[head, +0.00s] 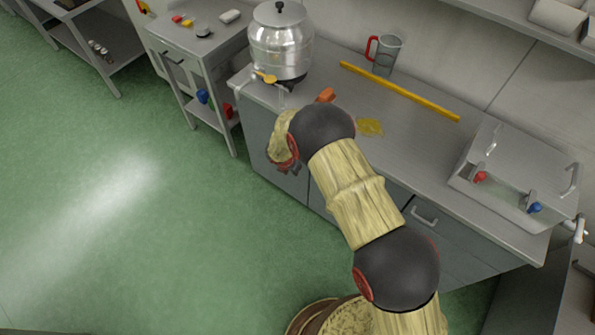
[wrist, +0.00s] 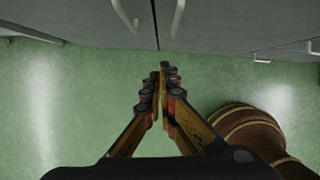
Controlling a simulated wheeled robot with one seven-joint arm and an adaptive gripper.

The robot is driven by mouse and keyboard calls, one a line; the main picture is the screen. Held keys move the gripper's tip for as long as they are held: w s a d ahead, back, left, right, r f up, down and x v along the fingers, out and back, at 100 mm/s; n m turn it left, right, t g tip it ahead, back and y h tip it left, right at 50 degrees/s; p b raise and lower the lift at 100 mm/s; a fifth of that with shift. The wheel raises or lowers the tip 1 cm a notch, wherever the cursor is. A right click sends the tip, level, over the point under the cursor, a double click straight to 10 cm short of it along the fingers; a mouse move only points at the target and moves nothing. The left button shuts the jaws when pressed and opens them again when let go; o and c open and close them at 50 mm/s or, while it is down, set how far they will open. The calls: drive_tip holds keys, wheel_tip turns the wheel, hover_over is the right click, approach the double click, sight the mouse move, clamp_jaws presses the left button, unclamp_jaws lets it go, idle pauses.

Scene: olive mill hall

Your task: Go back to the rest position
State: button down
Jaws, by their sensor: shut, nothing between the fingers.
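My gripper (wrist: 163,95) shows in the wrist view with its fingertips together and nothing between them. It points down at the green floor, in front of the grey cabinet doors (wrist: 85,22). In the head view my arm reaches forward from the bottom right toward the counter (head: 420,150), and its far end bends down at the counter's front edge. The fingers are hidden or too small to make out in the head view.
On the counter stand a steel pot with a tap (head: 281,42), a jug with a red handle (head: 386,55), a yellow bar (head: 400,91), a yellow spill (head: 370,127) and a steel box with red and blue knobs (head: 525,165). A side table (head: 190,45) stands left. The floor (head: 110,220) at left is clear.

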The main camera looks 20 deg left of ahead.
drive_tip(key=shift+v, duration=1)
